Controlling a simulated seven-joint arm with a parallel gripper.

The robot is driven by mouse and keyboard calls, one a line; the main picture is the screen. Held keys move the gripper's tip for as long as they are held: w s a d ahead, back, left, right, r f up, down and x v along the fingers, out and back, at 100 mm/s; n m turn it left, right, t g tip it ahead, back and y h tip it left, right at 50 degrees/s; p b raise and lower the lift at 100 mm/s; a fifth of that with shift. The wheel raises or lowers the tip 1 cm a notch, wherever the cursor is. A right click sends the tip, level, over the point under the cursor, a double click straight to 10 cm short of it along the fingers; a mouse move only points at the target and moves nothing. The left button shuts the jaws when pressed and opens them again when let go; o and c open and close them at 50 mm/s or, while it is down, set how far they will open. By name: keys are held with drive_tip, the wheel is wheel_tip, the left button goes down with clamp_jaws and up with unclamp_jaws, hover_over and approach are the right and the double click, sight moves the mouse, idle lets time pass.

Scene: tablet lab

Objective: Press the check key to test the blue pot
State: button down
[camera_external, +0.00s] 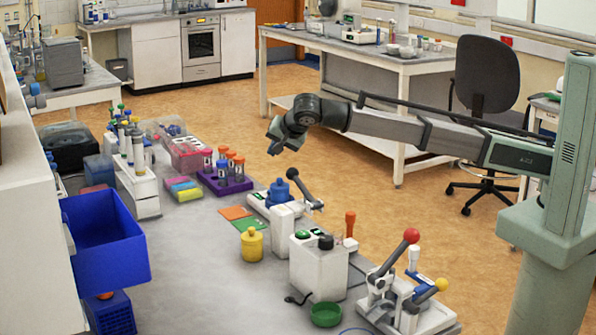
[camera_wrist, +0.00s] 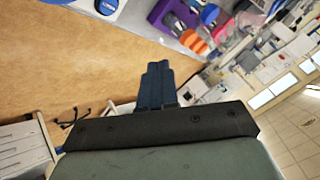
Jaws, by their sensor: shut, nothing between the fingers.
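The blue pot (camera_external: 279,191) stands upright on a white device with a black lever (camera_external: 304,188), near the bench's right edge. In the wrist view a blue round thing (camera_wrist: 106,6) on a white base is cut by the top edge; it may be this pot. I cannot pick out the check key for certain. A green key-like patch (camera_external: 303,234) shows on top of a white box (camera_external: 318,270) with a black knob. My gripper (camera_external: 280,143) is in the air above and beyond the pot, touching nothing. In the wrist view its dark blue fingers (camera_wrist: 158,68) are together and empty.
A yellow pot (camera_external: 252,245) stands left of the white box. A purple tube rack (camera_external: 226,182) lies behind the blue pot. A device with red and yellow-knobbed levers (camera_external: 411,236) and a green dish (camera_external: 325,314) are at the front. A blue bin (camera_external: 105,240) is left.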

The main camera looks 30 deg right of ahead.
drive_tip(key=shift+s+a+r, duration=0.3)
drive_tip(key=shift+s+a, duration=0.05)
drive_tip(key=shift+s, duration=0.05)
drive_tip(key=shift+f, duration=0.15)
drive_tip(key=shift+f, duration=4.25)
drive_tip(key=shift+f, duration=0.85)
drive_tip(key=shift+r, duration=0.8)
drive_tip(key=shift+r, duration=0.15)
drive_tip(key=shift+r, duration=2.35)
